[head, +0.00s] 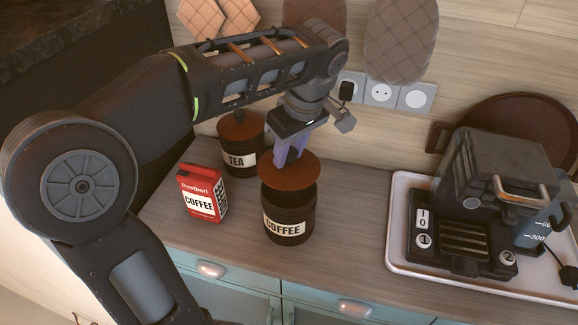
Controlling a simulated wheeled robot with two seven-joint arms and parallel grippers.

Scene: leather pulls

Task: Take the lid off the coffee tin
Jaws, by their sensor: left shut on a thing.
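The coffee tin (289,222) is a dark, round canister with a white COFFEE label, upright on the counter in the middle of the head view. Its reddish-brown round lid (300,173) is over the tin's mouth and looks slightly raised from the rim, though the gap is hard to judge. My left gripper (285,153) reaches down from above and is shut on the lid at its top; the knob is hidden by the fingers. My right gripper is not in view.
A TEA tin (239,160) with a similar lid stands behind left. A red coffee packet (202,193) stands to the left. A coffee machine (475,200) sits on a white tray (400,215) at right. The counter (350,222) between tin and tray is clear.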

